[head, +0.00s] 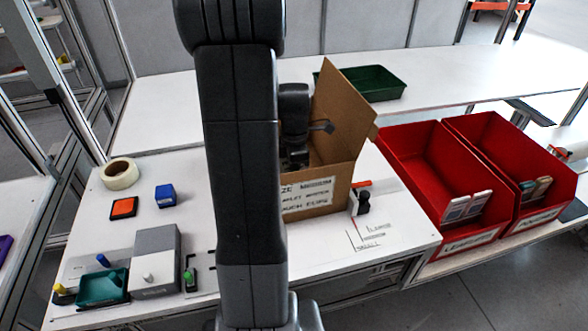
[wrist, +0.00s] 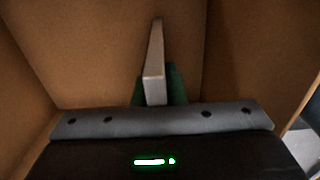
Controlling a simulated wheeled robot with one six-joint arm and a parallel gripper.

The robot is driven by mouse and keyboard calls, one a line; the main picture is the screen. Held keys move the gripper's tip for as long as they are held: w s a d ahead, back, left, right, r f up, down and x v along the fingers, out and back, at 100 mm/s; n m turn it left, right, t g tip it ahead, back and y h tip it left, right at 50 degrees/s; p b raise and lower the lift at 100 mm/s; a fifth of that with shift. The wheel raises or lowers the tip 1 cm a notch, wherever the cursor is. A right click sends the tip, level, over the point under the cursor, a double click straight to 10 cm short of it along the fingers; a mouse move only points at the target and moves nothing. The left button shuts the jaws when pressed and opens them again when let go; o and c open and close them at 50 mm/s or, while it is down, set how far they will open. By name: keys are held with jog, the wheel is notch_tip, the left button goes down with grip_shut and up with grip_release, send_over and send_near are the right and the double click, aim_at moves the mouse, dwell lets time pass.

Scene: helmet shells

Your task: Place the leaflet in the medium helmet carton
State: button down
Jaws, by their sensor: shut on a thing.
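The cardboard carton (head: 335,198) stands on the white table with its flap raised at the back right and a printed label on its front. The label's size wording is partly hidden by my arm. In the wrist view, brown carton walls (wrist: 90,50) surround my gripper (wrist: 156,98). My gripper is shut on a thin, pale flat piece, the leaflet (wrist: 155,62), seen nearly edge-on. A green patch shows behind it at the fingers. In the head view my gripper is down inside the carton, and the leaflet there is hidden.
Two red bins (head: 425,165) (head: 505,150) with several items stand at the right. A green tray (head: 375,82) lies on the back table. Tape (head: 119,174), an orange-topped pad (head: 124,208), a blue box (head: 165,195) and a grey box (head: 155,262) sit at the left.

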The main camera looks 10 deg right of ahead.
jog(key=shift+f, duration=0.2)
jog(key=c, duration=1.5)
grip_release()
jog(key=shift+r, duration=0.1)
notch_tip(320, 180, up, 12)
jog(key=shift+r, duration=0.15)
